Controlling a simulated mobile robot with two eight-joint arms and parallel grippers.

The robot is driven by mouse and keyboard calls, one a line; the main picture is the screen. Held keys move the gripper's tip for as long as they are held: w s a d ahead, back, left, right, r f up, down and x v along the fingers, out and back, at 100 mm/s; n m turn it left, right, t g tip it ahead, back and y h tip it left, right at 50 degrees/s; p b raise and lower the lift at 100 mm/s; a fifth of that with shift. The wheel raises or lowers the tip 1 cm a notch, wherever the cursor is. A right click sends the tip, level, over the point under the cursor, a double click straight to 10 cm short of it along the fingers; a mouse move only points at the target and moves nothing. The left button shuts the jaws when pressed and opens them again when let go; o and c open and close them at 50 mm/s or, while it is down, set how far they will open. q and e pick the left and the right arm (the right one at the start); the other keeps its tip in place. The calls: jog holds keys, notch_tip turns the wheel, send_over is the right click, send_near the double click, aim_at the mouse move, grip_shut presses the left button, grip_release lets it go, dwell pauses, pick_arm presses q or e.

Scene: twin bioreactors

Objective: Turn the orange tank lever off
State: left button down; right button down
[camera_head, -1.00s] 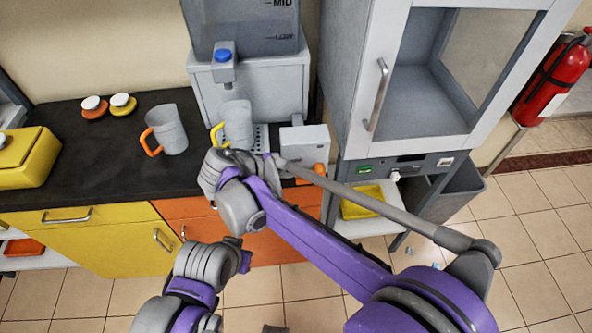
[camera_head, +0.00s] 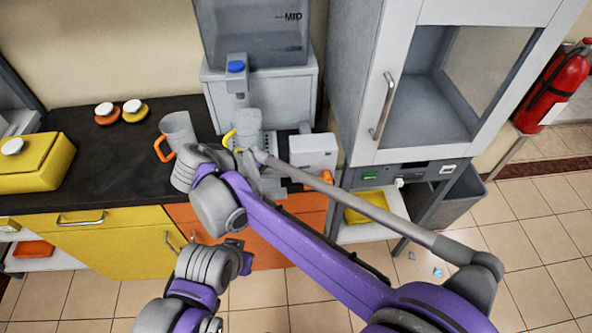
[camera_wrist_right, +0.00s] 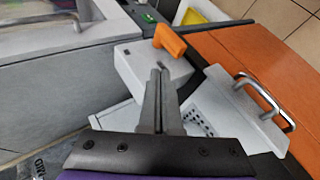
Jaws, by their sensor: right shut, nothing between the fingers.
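The orange lever (camera_wrist_right: 169,38) sticks out from the end of a small white box (camera_wrist_right: 143,65) in the right wrist view. In the head view the white box (camera_head: 313,153) stands on the counter, right of the tank dispenser's drip tray. My right gripper (camera_wrist_right: 159,74) is shut and empty, its fingertips beside the box and a little short of the lever, apart from it in the picture. In the head view it is low over the dispenser's front, partly hidden by my right arm. My left arm shows at the bottom, but its gripper cannot be made out.
A yellow-handled mug (camera_head: 247,127) stands at the dispenser under a blue-topped tap (camera_head: 236,68). An orange-handled mug (camera_head: 178,131) stands to its left. A grey cabinet (camera_head: 392,90) rises close on the right. A yellow box (camera_head: 37,165) sits on the counter's left.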

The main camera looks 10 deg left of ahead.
jog(key=v, duration=0.3)
jog(key=shift+s+a+f, duration=0.1)
jog(key=shift+a+f, duration=0.1)
jog(key=shift+a, duration=0.05)
jog(key=s+d+f+m+g+y+p, duration=0.1)
jog(key=d+f+m+g+y, duration=0.15)
jog(key=d, duration=1.55)
jog(key=s+d+f+m+y+p, duration=0.1)
jog(key=s+d+f+m+y, duration=0.1)
jog(key=s+d, duration=0.5)
jog(key=s+d+f+m+y, duration=0.2)
jog(key=s+d+f+m, duration=0.1)
jog(key=s+d, duration=0.3)
jog(key=shift+s+d+f+p, duration=0.4)
jog(key=shift+d+f, duration=0.1)
jog(key=shift+d, duration=0.3)
